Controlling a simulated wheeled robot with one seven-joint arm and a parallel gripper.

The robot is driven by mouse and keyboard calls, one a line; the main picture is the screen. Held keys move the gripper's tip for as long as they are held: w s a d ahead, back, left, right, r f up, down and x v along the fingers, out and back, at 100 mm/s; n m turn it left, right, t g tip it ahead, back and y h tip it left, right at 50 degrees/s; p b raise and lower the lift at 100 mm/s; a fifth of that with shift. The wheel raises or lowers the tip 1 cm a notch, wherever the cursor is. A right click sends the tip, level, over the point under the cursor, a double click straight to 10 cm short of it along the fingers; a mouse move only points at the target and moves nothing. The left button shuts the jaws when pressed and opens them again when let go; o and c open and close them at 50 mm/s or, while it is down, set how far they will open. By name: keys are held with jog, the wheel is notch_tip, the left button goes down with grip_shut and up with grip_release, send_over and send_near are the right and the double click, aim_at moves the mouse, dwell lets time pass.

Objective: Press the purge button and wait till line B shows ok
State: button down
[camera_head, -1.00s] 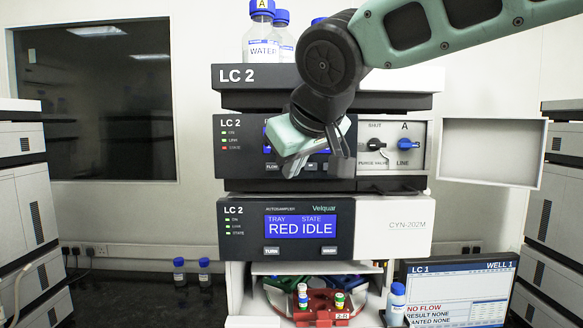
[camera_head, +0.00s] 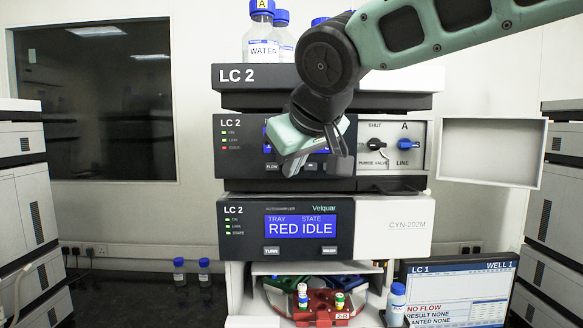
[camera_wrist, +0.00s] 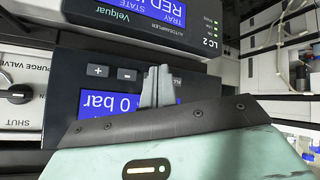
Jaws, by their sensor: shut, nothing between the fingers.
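The LC 2 pump module (camera_head: 240,170) has a blue display, largely hidden by my gripper (camera_head: 292,172) in the head view. In the wrist view the panel appears upside down and the display (camera_wrist: 105,106) reads 0 bar. My gripper (camera_wrist: 158,72) is shut and empty there, its fingertips at the button row beside the minus button (camera_wrist: 130,74). The fingers cover the button at that spot and most of its label, so the purge button cannot be made out and contact cannot be told. No line B status is readable.
The pump's third light (camera_head: 224,148) is red. The autosampler (camera_head: 290,228) below shows RED IDLE. A monitor (camera_head: 460,290) shows NO FLOW. Bottles (camera_head: 262,40) stand on top.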

jog(key=shift+w, duration=0.4)
dwell(0.6)
jog(key=shift+s, duration=0.1)
jog(key=shift+s+b, duration=0.5)
jog(key=shift+s, duration=0.25)
jog(key=shift+s+a+b, duration=0.1)
jog(key=shift+s+b, duration=1.2)
jog(key=shift+s, duration=1.2)
dwell(3.1)
